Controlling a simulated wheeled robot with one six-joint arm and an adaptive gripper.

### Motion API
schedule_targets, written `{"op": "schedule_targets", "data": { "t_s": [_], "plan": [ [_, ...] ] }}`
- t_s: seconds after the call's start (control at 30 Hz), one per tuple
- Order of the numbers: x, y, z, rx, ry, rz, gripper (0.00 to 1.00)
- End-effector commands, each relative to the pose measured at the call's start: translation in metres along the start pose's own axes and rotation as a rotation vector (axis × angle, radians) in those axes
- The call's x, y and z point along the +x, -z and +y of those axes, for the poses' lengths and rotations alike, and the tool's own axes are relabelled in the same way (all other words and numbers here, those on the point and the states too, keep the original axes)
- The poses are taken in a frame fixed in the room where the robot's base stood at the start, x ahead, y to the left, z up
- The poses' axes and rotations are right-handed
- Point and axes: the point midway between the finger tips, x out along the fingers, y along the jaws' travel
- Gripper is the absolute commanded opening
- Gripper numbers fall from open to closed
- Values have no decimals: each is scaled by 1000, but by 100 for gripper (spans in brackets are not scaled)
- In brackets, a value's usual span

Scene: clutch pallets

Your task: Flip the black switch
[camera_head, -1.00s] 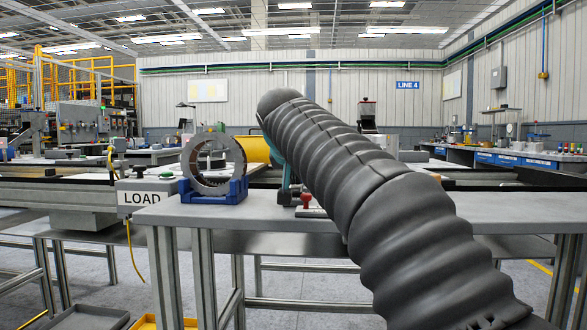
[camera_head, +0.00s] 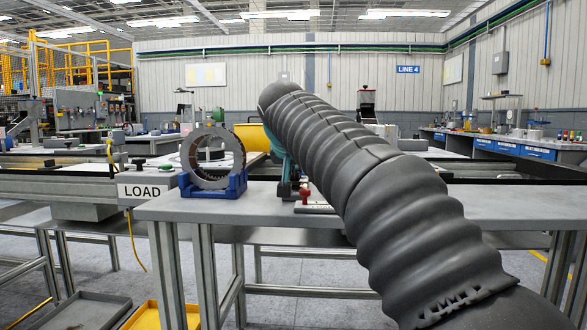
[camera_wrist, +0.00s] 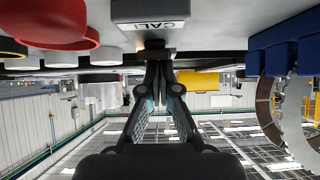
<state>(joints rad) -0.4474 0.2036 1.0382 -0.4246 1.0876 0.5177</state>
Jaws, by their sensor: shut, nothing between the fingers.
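In the wrist view, which is upside down, my gripper (camera_wrist: 158,68) is shut and empty. Its fingertips are close to a small black block (camera_wrist: 154,45), likely the black switch, on a grey box (camera_wrist: 150,12) with a partly legible label. I cannot tell whether they touch it. A black knob (camera_head: 138,163) also sits on the LOAD box (camera_head: 145,191) at the table's left.
A grey slotted ring (camera_head: 213,158) stands in a blue cradle (camera_head: 213,190) left of my gripper. A red knob (camera_head: 305,191) is just right of it; a large red part (camera_wrist: 45,22) shows close in the wrist view. The table's right part (camera_head: 480,205) is clear.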

Motion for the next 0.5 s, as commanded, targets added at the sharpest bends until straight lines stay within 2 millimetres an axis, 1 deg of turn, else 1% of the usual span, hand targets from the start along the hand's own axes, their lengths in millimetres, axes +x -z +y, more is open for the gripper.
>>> {"op": "schedule_targets", "data": {
  "t_s": [0.07,0.5],
  "plan": [
    [4,-2,-1,-2,-2,-10,0],
    [12,11,0,-1,-2,-6,0]
  ]
}}
